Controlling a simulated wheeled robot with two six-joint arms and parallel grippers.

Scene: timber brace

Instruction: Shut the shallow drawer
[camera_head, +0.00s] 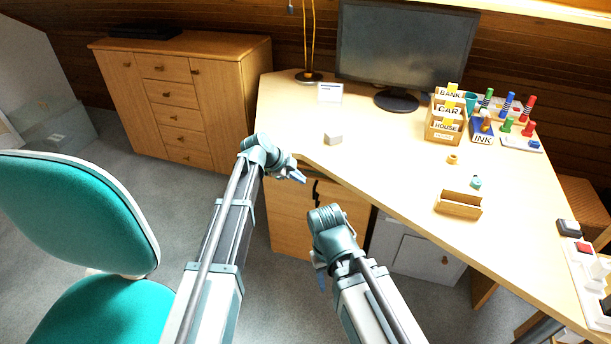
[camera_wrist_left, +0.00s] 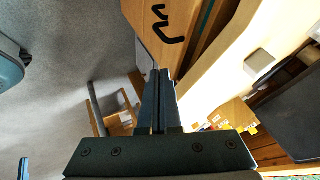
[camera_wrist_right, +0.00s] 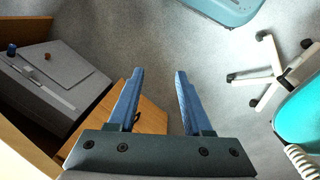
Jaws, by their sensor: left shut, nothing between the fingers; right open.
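The wooden drawer unit (camera_head: 290,215) stands under the front edge of the desk, with dark handles on its front. The shallow drawer appears to be its top one (camera_head: 340,191), just below the desktop; my left arm partly hides it, and how far it stands out is hard to tell. In the left wrist view the wooden front (camera_wrist_left: 148,32) carries two black handles, with a dark gap beside it. My left gripper (camera_head: 299,177) is shut and empty, close to the unit's upper part. My right gripper (camera_head: 320,272) is open and empty, lower down in front of the unit; its fingers (camera_wrist_right: 158,85) are apart.
The desk (camera_head: 390,155) holds a monitor, a small pale block (camera_head: 333,138), a card holder and an open wooden box (camera_head: 459,204). A teal chair (camera_head: 90,220) stands at the left. A grey cabinet (camera_head: 415,252) is under the desk. Carpet is clear between.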

